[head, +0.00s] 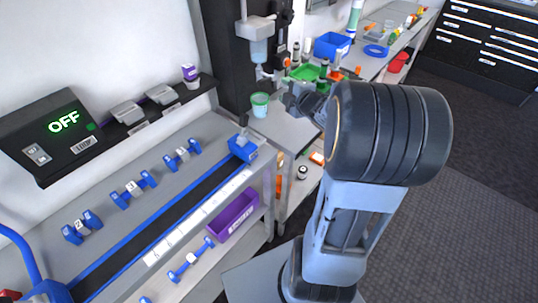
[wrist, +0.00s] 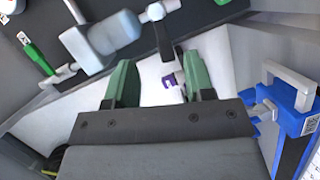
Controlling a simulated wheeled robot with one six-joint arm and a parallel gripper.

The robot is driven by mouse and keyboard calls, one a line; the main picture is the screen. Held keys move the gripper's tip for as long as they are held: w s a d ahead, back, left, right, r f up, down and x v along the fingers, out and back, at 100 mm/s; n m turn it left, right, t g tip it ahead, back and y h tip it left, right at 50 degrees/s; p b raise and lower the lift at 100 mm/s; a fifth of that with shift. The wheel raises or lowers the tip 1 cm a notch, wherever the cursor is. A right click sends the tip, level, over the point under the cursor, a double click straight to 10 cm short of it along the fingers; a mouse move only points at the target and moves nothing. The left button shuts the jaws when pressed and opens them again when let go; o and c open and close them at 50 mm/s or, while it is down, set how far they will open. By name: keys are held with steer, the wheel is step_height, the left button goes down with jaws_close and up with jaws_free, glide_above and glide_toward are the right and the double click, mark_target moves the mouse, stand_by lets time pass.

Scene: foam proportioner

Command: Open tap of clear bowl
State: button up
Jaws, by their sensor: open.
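The clear bowl (head: 260,50) hangs under a grey cap on the dark panel in the head view. In the wrist view the bowl (wrist: 118,33) lies sideways across the top. A short pipe with a dark lever (wrist: 163,40) sits at the bowl's lower end; it looks like the tap. My gripper (wrist: 158,64) is open, with green fingers apart and nothing between them. The lever shows beyond the fingertips, roughly between them; whether it touches them I cannot tell. In the head view my gripper (head: 289,97) is small and partly hidden by my arm.
A green handle (wrist: 38,57) and pipework are left of the bowl in the wrist view. A blue clamp (wrist: 290,108) is at right. In the head view a green cup (head: 260,105) stands on the bench below the bowl. A blue bin (head: 332,45) is farther back.

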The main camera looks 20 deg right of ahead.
steer(key=s+a+f+m+g+h, duration=0.1)
steer(key=s+a+f+m+g, duration=0.1)
steer(key=s+a+m+g, duration=0.3)
steer(key=s+a+f+m+g+h, duration=0.1)
steer(key=s+a+m+g, duration=0.5)
steer(key=s+a+m, duration=0.3)
steer(key=shift+s+a+f+m+g+p, duration=0.4)
steer(key=shift+s+m, duration=0.7)
steer(key=shift+s, duration=1.05)
